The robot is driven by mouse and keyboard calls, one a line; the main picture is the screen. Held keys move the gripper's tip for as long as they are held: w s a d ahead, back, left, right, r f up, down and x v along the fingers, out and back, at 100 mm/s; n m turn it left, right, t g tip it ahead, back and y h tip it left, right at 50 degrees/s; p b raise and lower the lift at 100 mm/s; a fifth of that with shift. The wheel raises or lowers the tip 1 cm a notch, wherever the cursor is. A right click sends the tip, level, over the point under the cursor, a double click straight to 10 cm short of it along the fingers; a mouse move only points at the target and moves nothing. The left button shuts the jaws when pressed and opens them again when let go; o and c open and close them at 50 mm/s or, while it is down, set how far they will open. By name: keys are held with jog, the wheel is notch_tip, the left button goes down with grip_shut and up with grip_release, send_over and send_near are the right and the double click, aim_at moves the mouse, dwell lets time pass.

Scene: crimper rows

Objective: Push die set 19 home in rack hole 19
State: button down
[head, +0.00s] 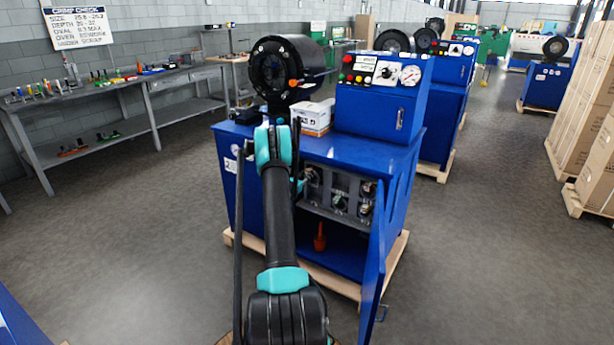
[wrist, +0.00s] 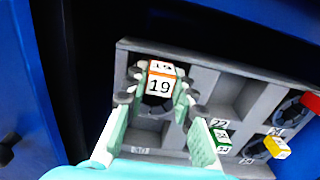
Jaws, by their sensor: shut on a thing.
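Die set 19 (wrist: 159,87), with an orange and white label reading 19, is at the upper left hole of the grey rack (wrist: 225,83) in the wrist view. My gripper (wrist: 157,98) has its mint fingers on both sides of the die set and is shut on it. The dark round body shows below the label; how deep it sits in the hole I cannot tell.
Die sets with green (wrist: 222,140), yellow (wrist: 277,147) and red (wrist: 312,102) labels sit in other holes to the right. The open cabinet door (head: 374,265) stands at the right. An orange object (head: 320,238) is on the cabinet floor. Grey floor is clear around the machine.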

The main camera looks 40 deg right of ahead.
jog(key=shift+x, duration=1.3)
jog(key=c, duration=1.2)
grip_release()
jog(key=shift+s+a, duration=0.1)
jog(key=shift+v, duration=5.85)
jog(key=shift+s, duration=0.1)
